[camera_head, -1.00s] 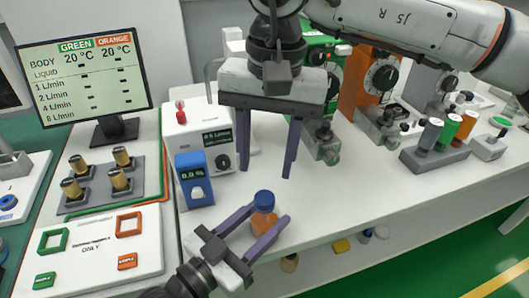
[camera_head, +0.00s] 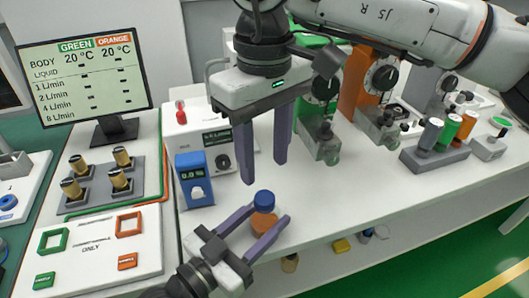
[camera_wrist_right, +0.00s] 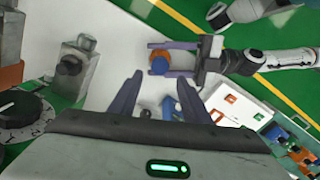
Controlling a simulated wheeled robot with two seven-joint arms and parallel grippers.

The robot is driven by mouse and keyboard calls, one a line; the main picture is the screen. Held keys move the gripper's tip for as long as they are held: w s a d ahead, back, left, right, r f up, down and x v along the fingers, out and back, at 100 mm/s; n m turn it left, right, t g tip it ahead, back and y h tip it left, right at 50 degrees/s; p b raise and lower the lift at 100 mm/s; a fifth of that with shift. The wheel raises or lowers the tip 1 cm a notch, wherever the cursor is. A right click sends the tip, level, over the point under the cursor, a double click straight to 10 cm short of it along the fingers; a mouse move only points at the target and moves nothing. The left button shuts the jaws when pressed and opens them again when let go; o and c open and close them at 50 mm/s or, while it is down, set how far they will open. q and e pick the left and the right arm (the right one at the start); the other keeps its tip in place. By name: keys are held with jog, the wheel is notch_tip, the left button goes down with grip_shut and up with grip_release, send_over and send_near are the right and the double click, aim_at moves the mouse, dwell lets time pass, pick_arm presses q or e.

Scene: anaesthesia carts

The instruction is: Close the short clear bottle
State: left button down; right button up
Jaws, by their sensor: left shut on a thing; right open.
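The short clear bottle (camera_head: 264,223) holds orange liquid and stands near the front edge of the white bench. A blue cap (camera_head: 264,200) is on top of it; I cannot tell how tightly it sits. My left gripper (camera_head: 271,213) is shut around the bottle's body from the lower left. My right gripper (camera_head: 264,172) is open and empty, pointing down above the cap, apart from it. In the right wrist view the bottle (camera_wrist_right: 157,52) and blue cap (camera_wrist_right: 161,66) appear beyond my open right fingertips (camera_wrist_right: 159,78).
A blue meter (camera_head: 194,180) and a white box with a dial stand left of the bottle. Green (camera_head: 318,105) and orange (camera_head: 362,85) vaporizer units stand behind. A grey rack (camera_head: 435,155) holds cylinders at the right. The bench right of the bottle is clear.

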aim_at(265, 197)
notch_tip(265, 197, down, 8)
jog(key=shift+r, duration=0.1)
dwell(0.4)
